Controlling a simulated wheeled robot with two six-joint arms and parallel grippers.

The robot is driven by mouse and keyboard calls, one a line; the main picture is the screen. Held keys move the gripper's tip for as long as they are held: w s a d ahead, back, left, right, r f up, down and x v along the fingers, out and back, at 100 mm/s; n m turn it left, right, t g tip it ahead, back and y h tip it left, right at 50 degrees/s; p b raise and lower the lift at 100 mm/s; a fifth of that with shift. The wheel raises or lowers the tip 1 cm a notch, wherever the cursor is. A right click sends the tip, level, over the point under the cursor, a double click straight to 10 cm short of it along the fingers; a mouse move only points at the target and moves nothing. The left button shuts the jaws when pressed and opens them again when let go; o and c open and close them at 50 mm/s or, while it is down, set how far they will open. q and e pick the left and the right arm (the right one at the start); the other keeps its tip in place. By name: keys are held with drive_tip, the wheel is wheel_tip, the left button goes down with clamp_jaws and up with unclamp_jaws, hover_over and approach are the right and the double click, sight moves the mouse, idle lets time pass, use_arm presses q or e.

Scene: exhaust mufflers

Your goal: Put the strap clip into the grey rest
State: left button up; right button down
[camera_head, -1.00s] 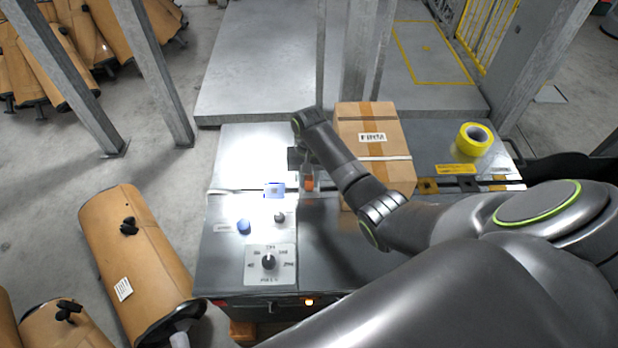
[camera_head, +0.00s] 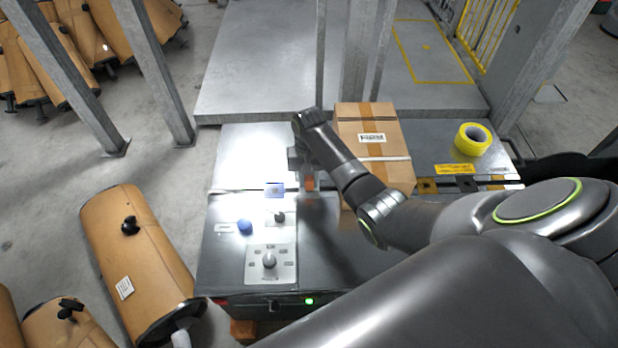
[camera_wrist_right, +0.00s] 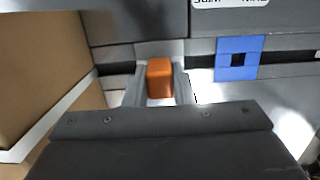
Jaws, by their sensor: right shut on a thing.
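The orange strap clip (camera_wrist_right: 159,80) sits between the two pale grey fingers of my right gripper (camera_wrist_right: 160,88) in the wrist view. In the head view the clip (camera_head: 310,184) shows as a small orange patch under my right gripper (camera_head: 308,178), at the strap line across the grey bench. The gripper is shut on the clip. A pale grey piece (camera_wrist_right: 159,49) shows just beyond the clip; I cannot tell whether it is the grey rest, or whether the clip touches it. My left gripper is not in view.
A taped cardboard box (camera_head: 372,125) stands close right of the gripper. A blue square plate (camera_head: 275,190) lies to its left. A blue button (camera_head: 245,226) and a dial (camera_head: 269,261) are nearer. A yellow tape roll (camera_head: 473,139) lies at the bench's right.

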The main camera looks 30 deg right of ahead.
idle(0.4)
drive_tip(key=shift+p, duration=0.45)
drive_tip(key=shift+f, duration=0.45)
drive_tip(key=c, duration=1.1)
unclamp_jaws()
drive_tip(key=shift+c, duration=0.2)
drive_tip(key=shift+r, duration=0.1)
wheel_tip(320, 180, up, 17)
drive_tip(key=w+p, duration=0.2)
drive_tip(key=p, duration=0.2)
drive_tip(key=shift+d+p, duration=0.3)
drive_tip(key=shift+d, duration=0.15)
